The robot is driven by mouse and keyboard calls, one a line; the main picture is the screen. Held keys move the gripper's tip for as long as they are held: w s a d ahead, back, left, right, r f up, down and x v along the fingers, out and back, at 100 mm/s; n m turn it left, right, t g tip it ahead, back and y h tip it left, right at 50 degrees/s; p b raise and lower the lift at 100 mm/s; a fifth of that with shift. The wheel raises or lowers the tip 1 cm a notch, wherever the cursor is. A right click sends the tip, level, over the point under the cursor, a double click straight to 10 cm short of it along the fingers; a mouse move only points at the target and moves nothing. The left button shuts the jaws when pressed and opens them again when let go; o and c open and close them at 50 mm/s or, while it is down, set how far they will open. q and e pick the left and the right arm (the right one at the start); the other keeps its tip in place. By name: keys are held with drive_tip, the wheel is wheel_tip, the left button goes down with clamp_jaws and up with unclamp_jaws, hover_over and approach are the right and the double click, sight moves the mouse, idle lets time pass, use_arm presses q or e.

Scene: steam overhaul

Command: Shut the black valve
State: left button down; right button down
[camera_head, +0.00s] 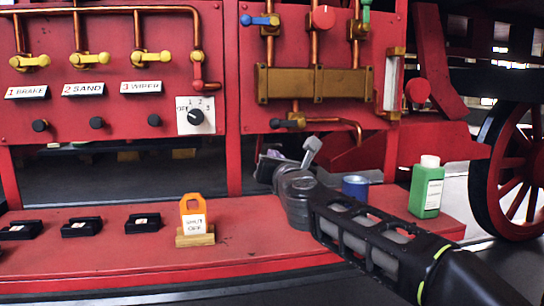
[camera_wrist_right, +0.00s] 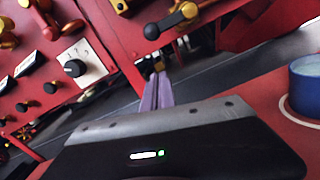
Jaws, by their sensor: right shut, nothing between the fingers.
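The black valve (camera_head: 288,122) is on the lower part of the right red panel, on copper piping under a brass block. Its black lever lies roughly level and points left. In the right wrist view the black valve (camera_wrist_right: 170,21) shows at the top, its lever slanting down to the left. My right gripper (camera_head: 268,160) is below the valve, apart from it. In the right wrist view its two pale purple fingers (camera_wrist_right: 158,88) are together with nothing between them, and their tips lie below the lever's end. My left gripper is not in view.
A rotary switch (camera_head: 196,115) and black knobs are on the left panel.

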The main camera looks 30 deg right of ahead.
drive_tip(key=v, duration=0.7)
drive_tip(key=shift+d, duration=0.15)
